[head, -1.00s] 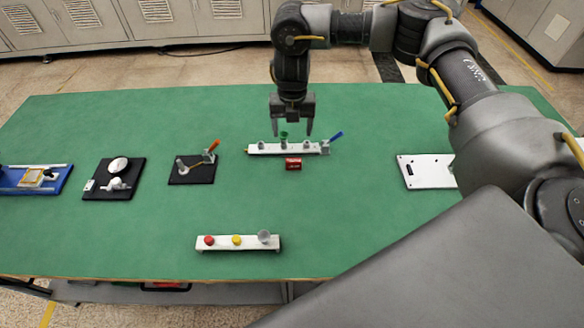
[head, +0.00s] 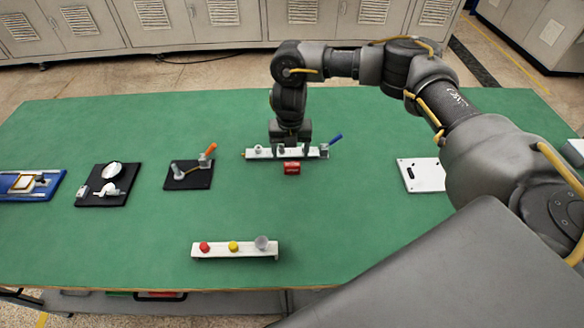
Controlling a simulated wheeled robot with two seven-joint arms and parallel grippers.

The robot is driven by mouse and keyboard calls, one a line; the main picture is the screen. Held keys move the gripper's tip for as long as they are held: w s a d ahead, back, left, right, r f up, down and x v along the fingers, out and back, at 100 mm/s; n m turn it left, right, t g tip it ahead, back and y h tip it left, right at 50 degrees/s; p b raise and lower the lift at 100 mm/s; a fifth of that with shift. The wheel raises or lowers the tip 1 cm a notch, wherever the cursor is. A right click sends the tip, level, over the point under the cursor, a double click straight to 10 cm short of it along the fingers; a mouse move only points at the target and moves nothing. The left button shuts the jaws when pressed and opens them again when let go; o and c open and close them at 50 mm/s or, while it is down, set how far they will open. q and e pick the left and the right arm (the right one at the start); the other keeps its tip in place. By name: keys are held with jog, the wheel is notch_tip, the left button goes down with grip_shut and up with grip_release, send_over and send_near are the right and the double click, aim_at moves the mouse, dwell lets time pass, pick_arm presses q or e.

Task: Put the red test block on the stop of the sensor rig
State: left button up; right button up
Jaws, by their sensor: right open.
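The red test block (head: 292,168) lies on the green table, just in front of a white rail with knobs and a blue lever (head: 262,154). My right gripper (head: 291,151) points down over the rail, right behind the block. It is open, with its fingertips low; I cannot tell whether they touch anything. It hides part of the rail and the green knob there. I cannot tell for sure which fixture is the sensor rig. Its stop is not clear to me. My left gripper is not in view.
To the left stand a black plate with an orange lever (head: 188,182), a black plate with a white disc (head: 107,197) and a blue fixture (head: 14,192). A button strip (head: 235,254) lies in front, a white plate (head: 422,187) right. The table middle (head: 300,210) is clear.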

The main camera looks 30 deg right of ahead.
aim_at(292, 164)
jog(key=f, duration=0.5)
jog(key=shift+s+d+f, duration=0.1)
jog(key=shift+s+d, duration=0.05)
jog(key=shift+s, duration=0.05)
jog(key=c, duration=1.3)
